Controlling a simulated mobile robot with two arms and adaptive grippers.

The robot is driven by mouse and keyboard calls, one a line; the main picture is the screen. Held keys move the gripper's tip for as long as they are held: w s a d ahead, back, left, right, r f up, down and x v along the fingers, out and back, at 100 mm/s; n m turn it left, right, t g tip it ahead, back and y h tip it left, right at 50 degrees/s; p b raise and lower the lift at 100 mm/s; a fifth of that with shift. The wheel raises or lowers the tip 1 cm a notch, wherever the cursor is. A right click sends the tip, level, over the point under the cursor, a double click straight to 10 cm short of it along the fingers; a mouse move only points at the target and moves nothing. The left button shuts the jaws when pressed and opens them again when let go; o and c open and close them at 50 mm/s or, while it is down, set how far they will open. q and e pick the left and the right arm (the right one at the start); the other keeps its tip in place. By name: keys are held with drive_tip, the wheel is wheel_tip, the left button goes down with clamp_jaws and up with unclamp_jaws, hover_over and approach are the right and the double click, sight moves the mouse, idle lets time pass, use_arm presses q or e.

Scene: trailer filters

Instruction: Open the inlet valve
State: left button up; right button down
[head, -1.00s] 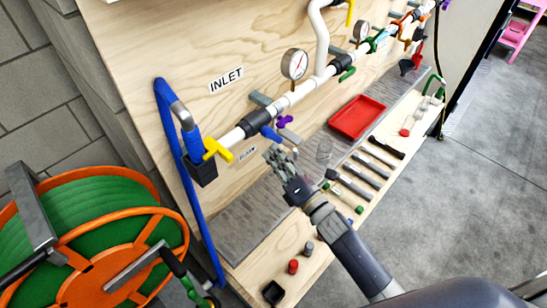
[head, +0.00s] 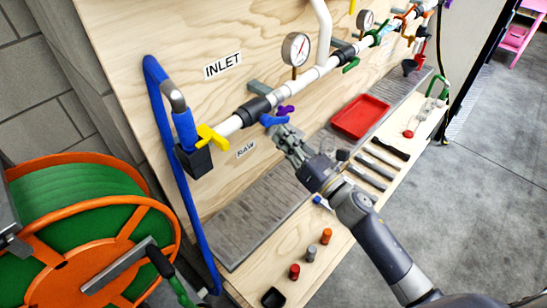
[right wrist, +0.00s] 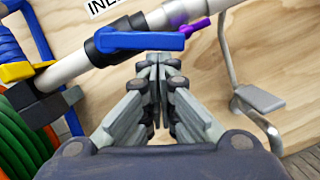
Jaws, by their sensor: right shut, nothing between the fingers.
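The white inlet pipe (head: 308,77) runs along the wooden board under the INLET label (head: 223,66). At its lower left end is a yellow valve handle (head: 212,138), also in the right wrist view (right wrist: 22,71). Further along is a blue handle (head: 273,120), with a smaller purple one (head: 285,110) behind it. In the right wrist view the blue handle (right wrist: 140,41) sticks out sideways from a black collar. My right gripper (head: 281,136) is shut and empty, its fingertips (right wrist: 156,62) just below the blue handle; contact is unclear. My left gripper is not in view.
An orange reel with green hose (head: 75,215) stands at lower left. A blue hose (head: 168,140) runs down the board. A red tray (head: 361,117), tools and small cylinders (head: 326,236) lie on the bench below. A gauge (head: 296,48) stands above the pipe.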

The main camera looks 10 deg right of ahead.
drive_tip(key=shift+w+d+r+n+g+y+b, duration=0.2)
drive_tip(key=shift+d+r+n+y+b, duration=0.1)
drive_tip(key=shift+n+b, duration=0.55)
drive_tip(key=shift+w+d+r+n+g+y+b, duration=0.2)
drive_tip(key=shift+n+b, duration=0.3)
drive_tip(key=shift+n, duration=0.5)
drive_tip(key=shift+w+d+r+n+y+b, duration=0.15)
drive_tip(key=shift+d+r+n+y+b, duration=0.2)
drive_tip(key=shift+n+b, duration=0.5)
drive_tip(key=shift+r, duration=0.1)
drive_tip(key=shift+d, duration=0.1)
drive_tip(key=v, duration=1.2)
